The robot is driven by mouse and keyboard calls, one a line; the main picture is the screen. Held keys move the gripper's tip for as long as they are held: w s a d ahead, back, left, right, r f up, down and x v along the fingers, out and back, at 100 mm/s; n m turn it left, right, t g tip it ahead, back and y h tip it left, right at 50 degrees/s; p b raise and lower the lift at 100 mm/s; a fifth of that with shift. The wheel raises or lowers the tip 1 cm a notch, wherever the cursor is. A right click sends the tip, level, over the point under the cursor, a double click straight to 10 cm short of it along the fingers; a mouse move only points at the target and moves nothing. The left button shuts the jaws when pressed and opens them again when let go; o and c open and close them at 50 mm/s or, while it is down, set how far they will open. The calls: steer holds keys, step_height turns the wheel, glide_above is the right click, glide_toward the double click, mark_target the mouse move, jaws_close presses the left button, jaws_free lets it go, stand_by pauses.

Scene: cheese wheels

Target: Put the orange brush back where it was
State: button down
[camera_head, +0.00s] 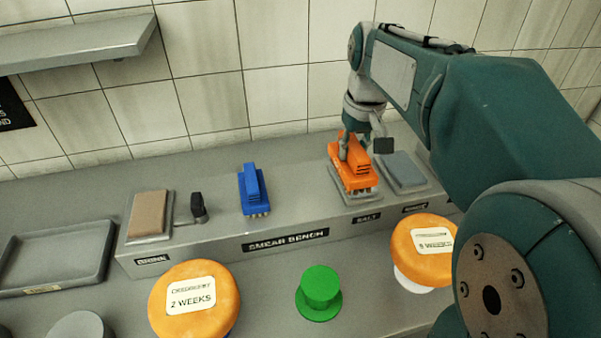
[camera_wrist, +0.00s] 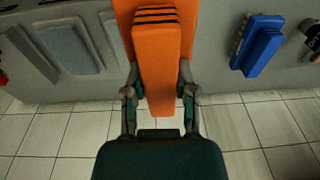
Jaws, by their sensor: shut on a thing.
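The orange brush (camera_head: 347,170) is at the right part of the grey bench, over a pad marked SALT (camera_head: 358,197). In the head view it looks upright and at or just above that pad; I cannot tell whether it touches. My gripper (camera_head: 354,150) is above it with its fingers on the brush's handle. In the wrist view the orange brush (camera_wrist: 160,55) fills the middle, and my gripper (camera_wrist: 161,95) is shut on its handle, one finger on each side. The brush's bristles and underside are mostly hidden.
A blue brush (camera_head: 253,190) stands on the SMEAR BENCH (camera_head: 300,222). A tan pad (camera_head: 149,213) marked BRINE and a dark-handled item (camera_head: 198,207) are left. A grey pad (camera_head: 403,170) lies close right. Cheese wheels (camera_head: 195,300) (camera_head: 424,248) and a green object (camera_head: 319,292) stand in front.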

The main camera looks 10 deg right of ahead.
steer(key=w+a+f, duration=0.2)
steer(key=w+f, duration=0.1)
steer(key=w+a+f, duration=0.2)
steer(key=f, duration=0.1)
steer(key=w+a+f, duration=0.2)
steer(key=w+f, duration=0.1)
steer(key=f, duration=0.1)
steer(key=shift+w+a+f, duration=0.1)
steer(key=shift+w+a, duration=0.05)
steer(key=shift+w, duration=0.15)
steer(key=shift+f, duration=0.4)
steer(key=shift+a+f, duration=0.15)
steer(key=shift+a, duration=0.45)
steer(key=c, duration=0.6)
jaws_free()
steer(key=shift+d, duration=0.15)
steer(key=shift+o, duration=1)
steer(key=shift+d, duration=0.25)
steer(key=shift+a, duration=0.1)
